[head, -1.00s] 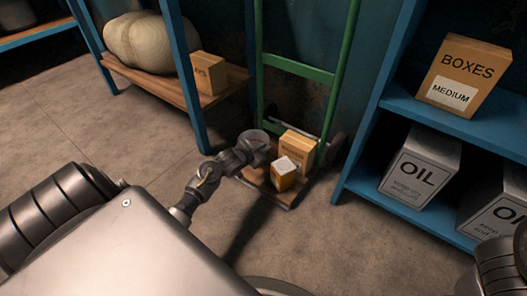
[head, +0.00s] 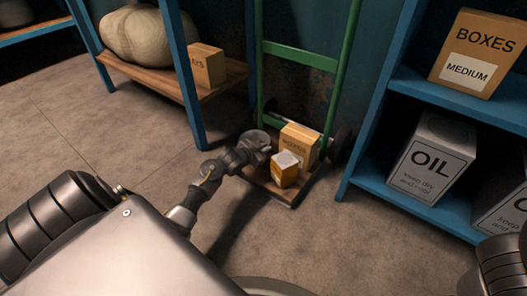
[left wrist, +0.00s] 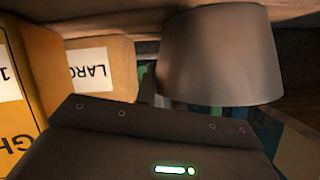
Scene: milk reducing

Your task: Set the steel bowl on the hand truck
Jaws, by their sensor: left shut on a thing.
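The steel bowl (head: 253,137) is a small grey metal bowl at the back left of the hand truck's deck in the head view. It also shows large in the left wrist view (left wrist: 221,55). My left gripper (head: 262,150) is shut on it. The hand truck has a green upright frame (head: 350,50) and a low wooden deck (head: 288,194). The bowl is over or beside the deck's left side; its underside is hidden, so contact cannot be told. My right gripper is out of view.
On the deck stand a cardboard box (head: 302,142) and a smaller orange box with a pale top (head: 285,172), close right of my gripper. The front floor is clear.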

